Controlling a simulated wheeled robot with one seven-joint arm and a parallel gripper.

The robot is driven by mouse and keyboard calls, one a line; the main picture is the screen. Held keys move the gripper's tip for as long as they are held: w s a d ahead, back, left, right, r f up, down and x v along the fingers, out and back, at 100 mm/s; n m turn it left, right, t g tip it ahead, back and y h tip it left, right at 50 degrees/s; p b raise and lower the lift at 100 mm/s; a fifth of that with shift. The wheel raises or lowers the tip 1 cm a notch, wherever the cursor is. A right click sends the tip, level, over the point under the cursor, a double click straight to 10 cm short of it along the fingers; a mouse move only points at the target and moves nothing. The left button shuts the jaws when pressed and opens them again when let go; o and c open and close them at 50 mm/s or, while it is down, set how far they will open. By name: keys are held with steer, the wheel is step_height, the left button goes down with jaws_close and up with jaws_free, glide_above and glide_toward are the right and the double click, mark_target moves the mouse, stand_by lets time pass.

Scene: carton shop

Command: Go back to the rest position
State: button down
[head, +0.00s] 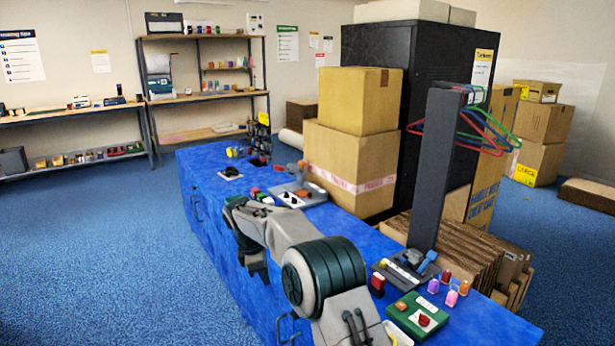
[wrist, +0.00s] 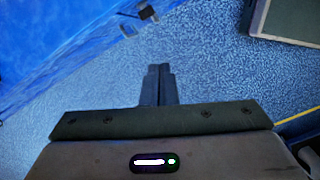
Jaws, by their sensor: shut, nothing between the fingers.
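My gripper (wrist: 158,68) shows in the wrist view with its two dark fingers pressed together and nothing between them. Below the fingertips is blue carpet (wrist: 215,75). In the head view my arm reaches from the bottom over the blue counter (head: 208,192), and its far end hangs down at the counter's left edge. The fingertips cannot be made out clearly there. The counter's blue side with a dark handle (wrist: 148,12) is at the upper left of the wrist view, apart from the fingers.
Small items, a green box (head: 417,316) and a dark post with hangers (head: 438,165) stand on the counter's right part. Stacked cartons (head: 352,150) are behind it. Shelves (head: 205,90) line the back wall. Open carpet (head: 100,240) lies left. A grey-framed object (wrist: 285,20) is at the wrist view's upper right.

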steer(key=s+d+r+m+y+p, duration=0.1)
steer(key=s+d+r+m+p, duration=0.3)
steer(key=s+d+r+m, duration=0.9)
steer(key=s+d+r+m+p, duration=0.1)
steer(key=s+d+r+m, duration=0.1)
steer(key=s+d, duration=0.5)
steer(key=s+d+r+m+t+y+p, duration=0.1)
steer(key=s+d+m, duration=0.4)
steer(key=s, duration=1.1)
steer(key=d+r+p, duration=0.1)
steer(key=d, duration=0.2)
steer(key=shift+t, duration=0.3)
